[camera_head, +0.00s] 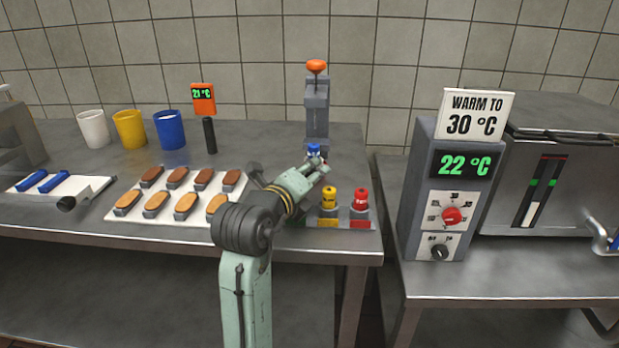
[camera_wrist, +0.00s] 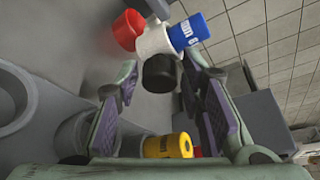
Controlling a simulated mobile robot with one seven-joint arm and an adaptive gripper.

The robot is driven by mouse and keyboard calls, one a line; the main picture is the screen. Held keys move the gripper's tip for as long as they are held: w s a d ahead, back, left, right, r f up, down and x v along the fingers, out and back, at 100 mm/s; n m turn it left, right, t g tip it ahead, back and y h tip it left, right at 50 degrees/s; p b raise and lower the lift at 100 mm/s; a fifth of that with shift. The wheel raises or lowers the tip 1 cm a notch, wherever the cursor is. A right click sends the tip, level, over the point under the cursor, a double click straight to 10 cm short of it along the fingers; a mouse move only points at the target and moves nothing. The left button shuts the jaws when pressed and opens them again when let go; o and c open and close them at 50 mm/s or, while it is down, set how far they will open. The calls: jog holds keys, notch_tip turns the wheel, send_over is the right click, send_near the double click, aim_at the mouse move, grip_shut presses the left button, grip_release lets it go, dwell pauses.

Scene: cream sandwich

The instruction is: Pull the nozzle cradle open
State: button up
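The grey dispenser stand (camera_head: 317,105) with an orange knob (camera_head: 316,67) stands at the back of the left table. At its foot is a blue nozzle (camera_head: 314,150), beside my gripper (camera_head: 318,168). In the wrist view the blue nozzle (camera_wrist: 188,32) sits against a white collar (camera_wrist: 155,41), with a red cylinder (camera_wrist: 128,29) on the other side. A black round knob (camera_wrist: 160,73) shows between my open fingers (camera_wrist: 160,90); I cannot tell whether they touch it. I cannot make out whether the cradle is open or closed, as my gripper hides part of it in the head view.
Yellow (camera_head: 328,200) and red (camera_head: 360,203) nozzles stand in holders at the front right of the table, close below my gripper. A tray (camera_head: 118,205) of biscuits is to the left. Three cups stand behind. A control box (camera_head: 450,200) reads 22 °C on the right table.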

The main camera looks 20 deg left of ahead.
jog(key=shift+o, duration=0.8)
jog(key=shift+v, duration=4)
